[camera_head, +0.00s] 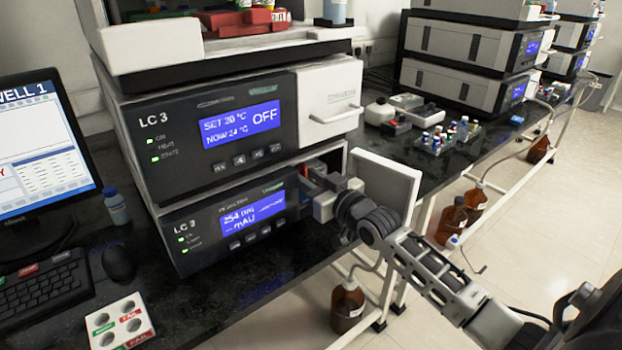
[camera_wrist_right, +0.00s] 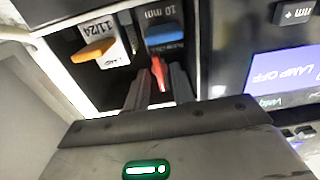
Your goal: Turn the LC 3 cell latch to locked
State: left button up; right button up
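The lower LC 3 module (camera_head: 228,222) has its front compartment open, with the white door (camera_head: 390,185) swung out to the right. My right gripper (camera_head: 318,190) reaches into this compartment from the right. In the right wrist view, a red latch lever (camera_wrist_right: 158,75) lies between the two fingertips of my right gripper (camera_wrist_right: 158,88). The lever takes up much of the narrow gap; I cannot tell whether the fingers press on it. A blue part (camera_wrist_right: 165,38) below a "10 mm" label is just behind the lever. An orange lever (camera_wrist_right: 95,50) by an "11/24" label is beside it. My left gripper is out of view.
The upper LC 3 unit (camera_head: 220,130), displaying "OFF", sits directly above. The open door stands close to my right wrist. A monitor (camera_head: 45,150), mouse (camera_head: 118,264) and white tray (camera_head: 119,322) are at the left. Brown bottles (camera_head: 347,305) stand below the bench.

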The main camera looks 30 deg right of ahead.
jog(key=shift+s, duration=0.1)
jog(key=s+d, duration=0.1)
jog(key=s, duration=1.4)
jog(key=shift+s+p, duration=0.3)
jog(key=shift+s, duration=0.1)
jog(key=shift+d, duration=0.1)
jog(key=s+a+f+g, duration=0.2)
jog(key=s+a+f, duration=0.1)
jog(key=a+f, duration=0.2)
jog(key=s+a+f+g+y+p, duration=0.1)
jog(key=s+a+f+g, duration=0.2)
jog(key=a, duration=0.7)
jog(key=s+a+f+n+g+p, duration=0.1)
jog(key=s+a+f+g, duration=0.1)
jog(key=s+a+f, duration=0.2)
jog(key=a+f, duration=0.2)
jog(key=a, duration=0.1)
jog(key=shift+a+f+y, duration=0.25)
jog(key=shift+f+y, duration=0.15)
